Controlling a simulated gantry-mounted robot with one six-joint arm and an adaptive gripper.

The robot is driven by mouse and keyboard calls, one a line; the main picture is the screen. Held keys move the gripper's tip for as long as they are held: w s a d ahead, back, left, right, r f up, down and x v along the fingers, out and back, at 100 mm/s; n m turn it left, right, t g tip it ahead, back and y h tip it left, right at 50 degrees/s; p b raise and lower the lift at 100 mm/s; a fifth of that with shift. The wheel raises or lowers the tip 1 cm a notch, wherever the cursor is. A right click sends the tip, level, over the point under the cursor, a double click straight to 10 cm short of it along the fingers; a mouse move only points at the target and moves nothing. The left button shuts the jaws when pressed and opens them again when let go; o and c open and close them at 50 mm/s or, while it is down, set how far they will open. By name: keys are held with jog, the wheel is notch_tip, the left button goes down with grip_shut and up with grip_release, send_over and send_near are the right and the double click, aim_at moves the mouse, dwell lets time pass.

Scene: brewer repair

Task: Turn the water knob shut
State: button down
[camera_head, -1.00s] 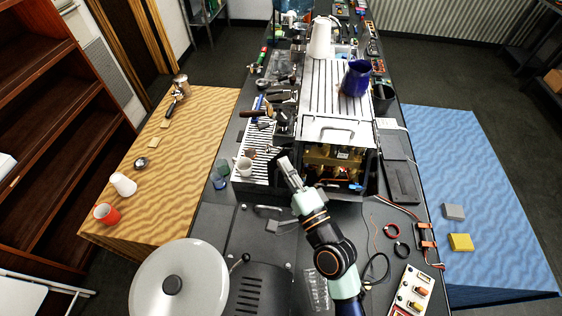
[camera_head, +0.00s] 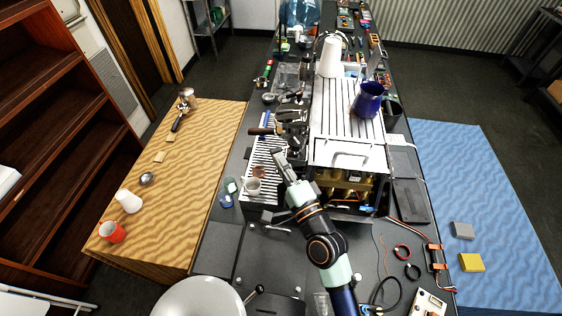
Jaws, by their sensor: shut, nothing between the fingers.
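The brewer (camera_head: 346,150) stands on the dark bench, with a silver ribbed top and an open end that shows brass parts (camera_head: 345,184) inside. I cannot make out the water knob; it is too small to tell or hidden by my arm or the machine. My gripper (camera_head: 278,154) is shut and empty. It is at the brewer's left side, over or beside the slatted drip tray (camera_head: 259,190), near the portafilters and black handles (camera_head: 291,125). I cannot tell whether it touches anything.
A blue pitcher (camera_head: 368,99) and a white container (camera_head: 330,57) stand on the brewer. Cables and rings (camera_head: 402,252) lie at the right front. The bench left of my forearm is mostly clear.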

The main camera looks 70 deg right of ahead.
aim_at(270, 152)
jog(key=shift+w+d, duration=0.15)
jog(key=shift+w, duration=0.3)
jog(key=shift+f+p+x, duration=0.15)
jog(key=shift+p+x, duration=0.2)
jog(key=shift+x, duration=0.5)
jog(key=shift+f+p+x, duration=0.15)
jog(key=shift+p+x, duration=0.15)
jog(key=shift+x, duration=0.5)
jog(key=shift+w, duration=0.25)
jog(key=v, duration=1.2)
